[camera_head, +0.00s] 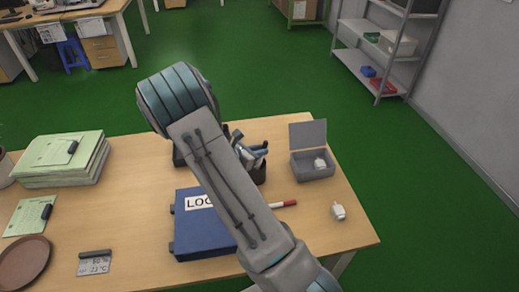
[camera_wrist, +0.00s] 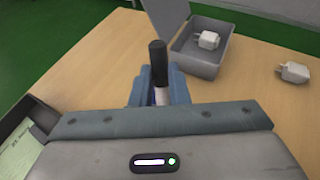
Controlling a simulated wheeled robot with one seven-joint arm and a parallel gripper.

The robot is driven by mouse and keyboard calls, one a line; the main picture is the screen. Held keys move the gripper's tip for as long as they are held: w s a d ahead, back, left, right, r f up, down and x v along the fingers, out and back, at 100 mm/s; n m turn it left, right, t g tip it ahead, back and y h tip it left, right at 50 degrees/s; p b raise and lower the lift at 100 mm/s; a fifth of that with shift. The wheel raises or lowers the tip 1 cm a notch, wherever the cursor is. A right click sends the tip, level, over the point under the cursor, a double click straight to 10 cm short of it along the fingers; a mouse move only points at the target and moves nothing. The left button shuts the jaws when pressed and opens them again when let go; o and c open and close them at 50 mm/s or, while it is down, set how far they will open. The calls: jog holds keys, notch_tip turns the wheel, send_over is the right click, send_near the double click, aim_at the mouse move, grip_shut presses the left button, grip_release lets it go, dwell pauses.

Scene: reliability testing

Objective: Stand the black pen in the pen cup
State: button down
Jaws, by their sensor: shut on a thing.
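My gripper (camera_wrist: 158,92) is shut on the black pen (camera_wrist: 158,62). In the wrist view the pen stands roughly upright between the blue-grey fingers, dark end up, with a whitish part lower down. Its lower end is hidden by the gripper. In the head view my gripper (camera_head: 248,148) is over the back middle of the table, partly covered by my arm. A dark shape (camera_head: 259,173) just below it may be the pen cup. The cup is not clear in the wrist view, and I cannot tell whether the pen is inside it.
An open grey box (camera_head: 312,170) holding a white plug stands to the right. Another white plug (camera_head: 338,212) lies nearer the table's right edge. A blue binder (camera_head: 190,238) and a red-ended marker (camera_head: 289,204) lie in front. Papers (camera_head: 60,160) are stacked at left.

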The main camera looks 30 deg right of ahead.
jog(key=c, duration=1.3)
grip_release()
jog(key=shift+a, duration=0.15)
jog(key=b+v, duration=0.1)
jog(key=v, duration=1.2)
jog(key=shift+s+a+r+b, duration=0.1)
jog(key=shift+s+a+b, duration=0.05)
jog(key=shift+a+b, duration=0.15)
jog(key=s+d+r+m+g+y, duration=0.2)
jog(key=s+r+m+g+y, duration=0.3)
jog(key=s+m, duration=0.65)
jog(key=s+a+r+m+t+y, duration=0.1)
jog(key=s+a+r+m+y, duration=0.1)
jog(key=s+m, duration=0.1)
jog(key=s+a+r+m+t+y, duration=0.2)
jog(key=s+m+y, duration=0.1)
jog(key=s+a+r+m+t+y, duration=0.1)
jog(key=s+a+r+m+y, duration=0.1)
jog(key=s+r+m+y, duration=0.1)
jog(key=shift+s+t, duration=0.4)
jog(key=shift+s, duration=0.15)
